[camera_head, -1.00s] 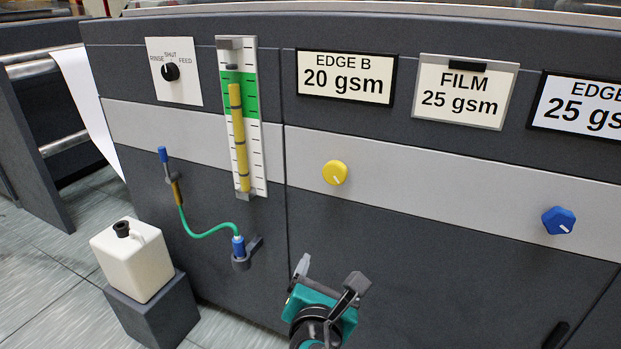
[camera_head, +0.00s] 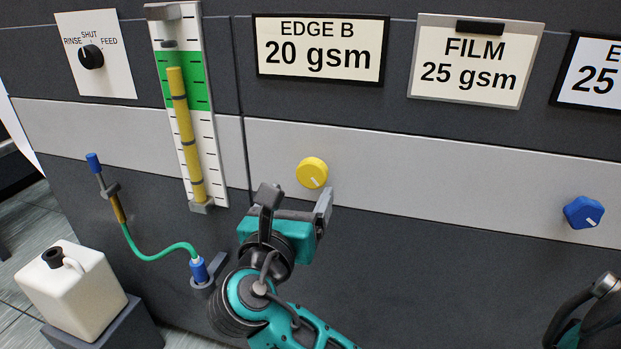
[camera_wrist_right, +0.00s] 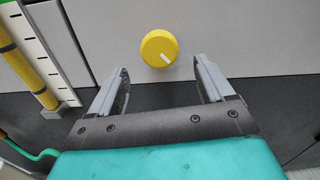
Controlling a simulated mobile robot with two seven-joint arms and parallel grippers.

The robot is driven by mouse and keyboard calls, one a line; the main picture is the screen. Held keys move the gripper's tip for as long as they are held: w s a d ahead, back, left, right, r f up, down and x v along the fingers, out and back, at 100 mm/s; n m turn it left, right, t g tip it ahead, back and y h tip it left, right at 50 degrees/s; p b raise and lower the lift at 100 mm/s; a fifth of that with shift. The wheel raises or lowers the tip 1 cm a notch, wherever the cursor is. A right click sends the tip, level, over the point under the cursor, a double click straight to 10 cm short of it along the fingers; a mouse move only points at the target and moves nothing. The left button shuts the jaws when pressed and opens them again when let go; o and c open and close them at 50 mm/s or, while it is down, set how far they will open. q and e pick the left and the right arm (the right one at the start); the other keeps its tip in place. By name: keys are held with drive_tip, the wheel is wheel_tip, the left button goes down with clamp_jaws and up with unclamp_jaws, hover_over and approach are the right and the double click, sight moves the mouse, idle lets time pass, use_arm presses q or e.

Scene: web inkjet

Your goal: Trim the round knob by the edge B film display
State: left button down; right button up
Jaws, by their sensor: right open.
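The round yellow knob (camera_head: 312,173) sits on the grey band below the EDGE B display (camera_head: 320,48), which reads 20 gsm. Its white index line points to the lower right. The FILM display (camera_head: 475,60) to the right reads 25 gsm. My right gripper (camera_head: 297,197) is open and empty, just below the knob. In the right wrist view the knob (camera_wrist_right: 159,48) shows ahead, between and beyond the fingertips (camera_wrist_right: 160,68), apart from them. My left gripper is not in view.
A faceted blue knob (camera_head: 583,212) sits farther right under another display (camera_head: 590,75). At left are a sight gauge (camera_head: 205,130) with a yellow column, a black RINSE/SHUT/FEED selector (camera_head: 91,57), a green hose (camera_head: 160,252) and a white jug (camera_head: 75,290). The panel around the yellow knob is clear.

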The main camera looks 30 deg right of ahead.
sight(311, 177)
drive_tip(key=b+x, duration=0.1)
drive_tip(key=x, duration=0.6)
drive_tip(key=shift+w+f+b, duration=0.1)
drive_tip(key=shift+b, duration=0.2)
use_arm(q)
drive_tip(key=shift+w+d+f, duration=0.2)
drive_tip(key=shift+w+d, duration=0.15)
use_arm(e)
drive_tip(key=shift+w+d, duration=0.25)
drive_tip(key=shift+d, duration=0.05)
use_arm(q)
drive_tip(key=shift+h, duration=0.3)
use_arm(e)
drive_tip(key=shift+c, duration=0.2)
